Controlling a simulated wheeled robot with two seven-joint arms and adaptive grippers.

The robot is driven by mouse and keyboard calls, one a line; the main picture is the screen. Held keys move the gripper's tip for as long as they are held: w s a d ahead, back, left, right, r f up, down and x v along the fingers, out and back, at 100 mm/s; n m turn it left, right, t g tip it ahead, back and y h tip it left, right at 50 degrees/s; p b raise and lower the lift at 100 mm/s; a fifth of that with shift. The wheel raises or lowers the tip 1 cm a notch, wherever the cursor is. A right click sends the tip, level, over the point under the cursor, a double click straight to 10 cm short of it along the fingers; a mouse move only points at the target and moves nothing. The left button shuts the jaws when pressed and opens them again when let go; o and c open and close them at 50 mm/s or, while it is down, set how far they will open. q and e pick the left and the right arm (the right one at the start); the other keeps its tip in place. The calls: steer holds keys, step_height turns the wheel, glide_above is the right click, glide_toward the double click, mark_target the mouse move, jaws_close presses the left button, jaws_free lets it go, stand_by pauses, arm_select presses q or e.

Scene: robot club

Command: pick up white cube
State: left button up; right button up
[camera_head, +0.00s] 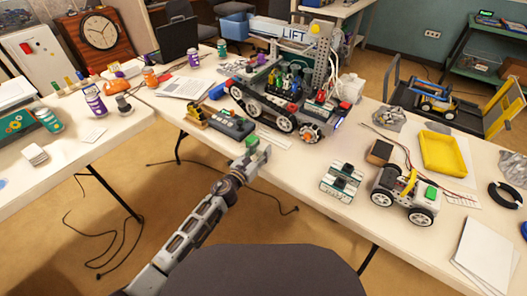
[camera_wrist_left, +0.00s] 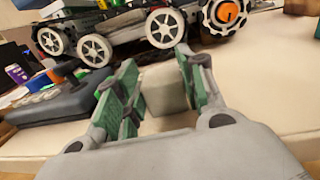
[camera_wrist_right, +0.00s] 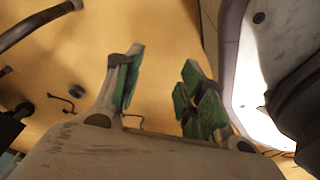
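The white cube (camera_wrist_left: 165,88) shows as a pale grey-white block in the left wrist view. It sits between and around the tips of my left gripper's fingers (camera_wrist_left: 158,85). Those fingers stand apart with green pads, one on each side of the cube; firm contact is not clear. In the head view my left gripper (camera_head: 257,157) is at the table's front edge, and the cube is not clearly made out there. My right gripper (camera_wrist_right: 160,85) is open and empty over the tan floor in the right wrist view.
Behind the left gripper stand a dark grey control box (camera_head: 232,126) and a large tracked robot (camera_head: 285,100). To the right are a small green-and-white module (camera_head: 341,182), a wheeled car (camera_head: 405,195) and a yellow tray (camera_head: 443,153). A grey chair back (camera_head: 265,272) is in front.

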mark_target(261, 150)
arm_select(q)
steer(key=shift+r, duration=0.15)
steer(key=shift+r+p, duration=0.5)
steer(key=shift+r, duration=0.2)
step_height(261, 150, up, 7)
steer(key=p, duration=0.4)
steer(key=shift+f, duration=0.1)
steer(key=shift+r+p, duration=0.4)
steer(key=shift+r, duration=0.35)
arm_select(e)
steer(key=s+d+g, duration=0.1)
steer(key=s+d, duration=0.5)
steer(key=s, duration=0.5)
steer(key=shift+s+d+f+h, duration=0.25)
steer(key=shift+s+f+h, duration=0.15)
steer(key=shift+f, duration=0.05)
